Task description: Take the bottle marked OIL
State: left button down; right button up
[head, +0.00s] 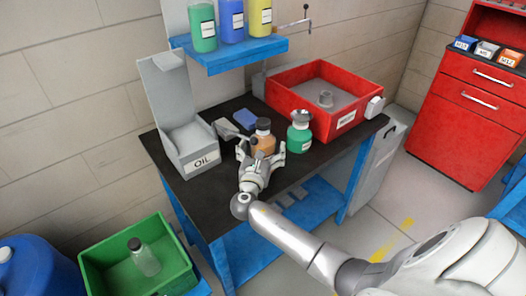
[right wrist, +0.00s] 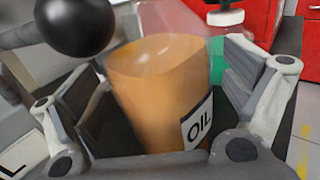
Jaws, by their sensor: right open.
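The orange bottle (head: 265,144) has a dark cap and stands on the dark workbench top. In the right wrist view the orange bottle (right wrist: 163,85) fills the middle and carries a white label reading OIL. My right gripper (head: 262,160) is at the bottle, on its near side in the head view. In the right wrist view its two open fingers (right wrist: 165,100) lie on either side of the bottle, with a gap visible at the right finger. Contact at the left finger is unclear. My left gripper is not in view.
A green bottle (head: 299,134) stands close right of the orange one. A grey bin (head: 178,125) labelled OIL stands left, a blue block (head: 245,119) behind. A red tray (head: 288,108) is at the back right. A blue shelf (head: 228,57) with bottles hangs above.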

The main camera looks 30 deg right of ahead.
jog(key=shift+c, duration=0.6)
jog(key=shift+r, duration=0.1)
jog(key=c, duration=1.4)
jog(key=shift+r, duration=0.15)
